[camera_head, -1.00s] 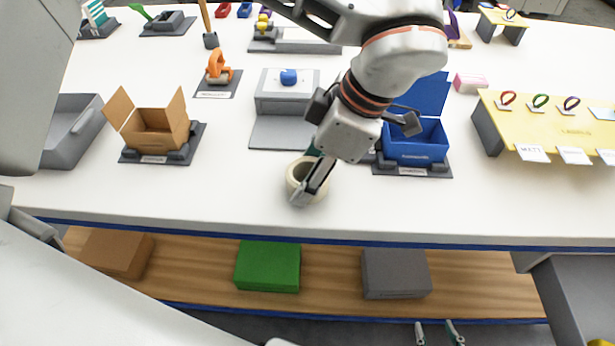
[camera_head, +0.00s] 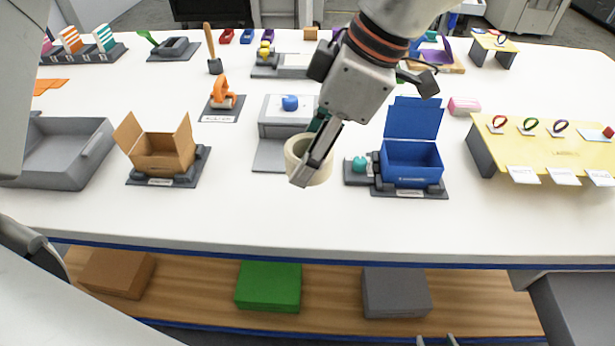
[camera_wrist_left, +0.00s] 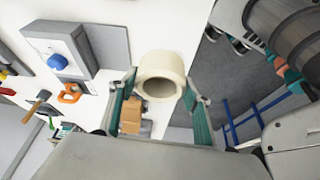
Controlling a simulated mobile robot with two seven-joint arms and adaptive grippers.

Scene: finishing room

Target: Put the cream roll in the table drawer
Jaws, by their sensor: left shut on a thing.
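The cream roll (camera_head: 296,152) is a thick pale ring. My left gripper (camera_head: 312,170), reaching in from the top of the head view, is shut on it and holds it above the white table (camera_head: 240,215). In the left wrist view the roll (camera_wrist_left: 161,66) sits between the two green-padded fingers, its hole facing the camera. Two small fingertips of my right gripper (camera_head: 436,340) show at the bottom edge, apart with nothing visible between them. A grey unit (camera_head: 575,308) is under the table at the lower right; I cannot tell whether it is the drawer.
An open blue box (camera_head: 411,172) stands right of the roll. A grey station with a blue button (camera_head: 290,103) is behind it. An open cardboard box (camera_head: 163,158) and a grey tray (camera_head: 62,155) stand left. The front strip of the table is clear.

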